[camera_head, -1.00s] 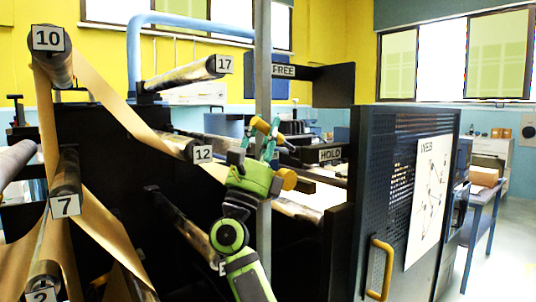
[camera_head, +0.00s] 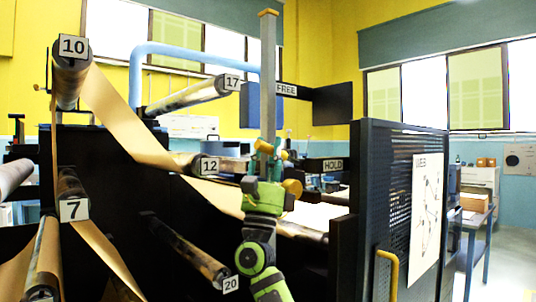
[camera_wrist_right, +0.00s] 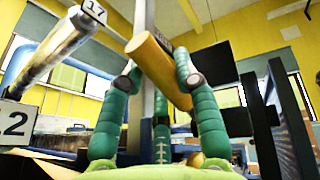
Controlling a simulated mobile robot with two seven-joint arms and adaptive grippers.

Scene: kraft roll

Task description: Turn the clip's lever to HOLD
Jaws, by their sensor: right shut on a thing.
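The clip's lever shows as a yellow cylindrical handle (camera_head: 264,147) beside the grey upright post. The FREE label (camera_head: 286,91) is above and right of it, and the HOLD label (camera_head: 333,164) is lower and further right. My right gripper (camera_head: 265,160) has its green fingers at the handle. In the right wrist view, the yellow handle (camera_wrist_right: 158,68) runs slanted between the two green fingers of the right gripper (camera_wrist_right: 160,80), which are shut on it. The lever's pivot is hidden behind the gripper. My left gripper is not in view.
The tall post (camera_head: 268,75) stands right behind the gripper. A perforated dark guard door (camera_head: 390,200) with a yellow handle stands right.

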